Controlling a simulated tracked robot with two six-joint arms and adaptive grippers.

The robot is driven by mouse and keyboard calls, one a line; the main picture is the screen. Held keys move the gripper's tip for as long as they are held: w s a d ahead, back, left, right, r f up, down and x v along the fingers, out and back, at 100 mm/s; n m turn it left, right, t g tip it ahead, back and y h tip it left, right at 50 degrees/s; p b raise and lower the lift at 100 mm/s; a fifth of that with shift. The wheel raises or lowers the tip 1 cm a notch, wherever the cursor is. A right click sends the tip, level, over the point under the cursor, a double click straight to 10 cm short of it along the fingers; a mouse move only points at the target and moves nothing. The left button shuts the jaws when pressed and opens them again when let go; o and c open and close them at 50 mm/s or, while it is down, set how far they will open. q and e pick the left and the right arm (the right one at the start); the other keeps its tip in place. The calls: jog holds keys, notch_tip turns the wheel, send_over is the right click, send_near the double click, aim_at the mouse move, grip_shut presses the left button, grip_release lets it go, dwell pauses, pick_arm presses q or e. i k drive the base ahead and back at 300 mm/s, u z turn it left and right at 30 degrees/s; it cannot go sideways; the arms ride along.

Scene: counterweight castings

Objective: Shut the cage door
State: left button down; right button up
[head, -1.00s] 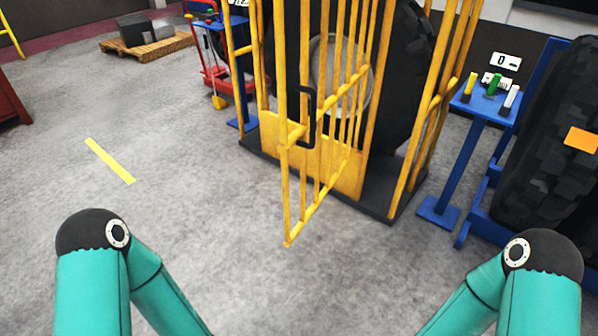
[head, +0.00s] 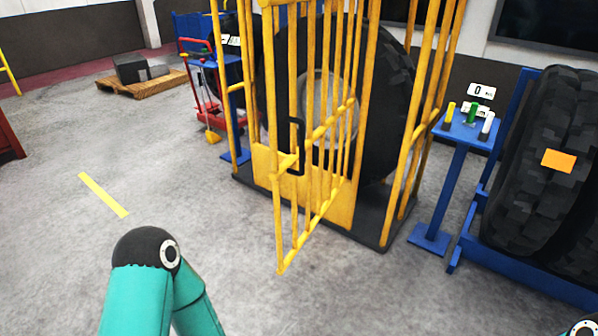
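The yellow barred cage (head: 402,190) stands on a dark base in the middle of the head view. Its yellow barred door (head: 281,225) stands ajar, swung out toward me, with its free edge nearest me. A black handle (head: 299,145) is on the door near that free edge. A large black tire (head: 392,85) with a grey hub stands inside the cage, partly hidden by the bars. My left arm's teal link and black joint show at the lower left. Only a sliver of my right arm shows at the lower right corner. Neither gripper is in view.
A blue stand (head: 462,135) with coloured handles is right of the cage. A big tire (head: 525,165) in a blue rack stands at far right. A red cart (head: 203,95) and a pallet (head: 143,83) are behind left. Grey floor before the door is clear.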

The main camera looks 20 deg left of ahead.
aim_at(297, 152)
jog(key=z, duration=0.1)
jog(key=i, duration=1)
jog(key=u, duration=0.1)
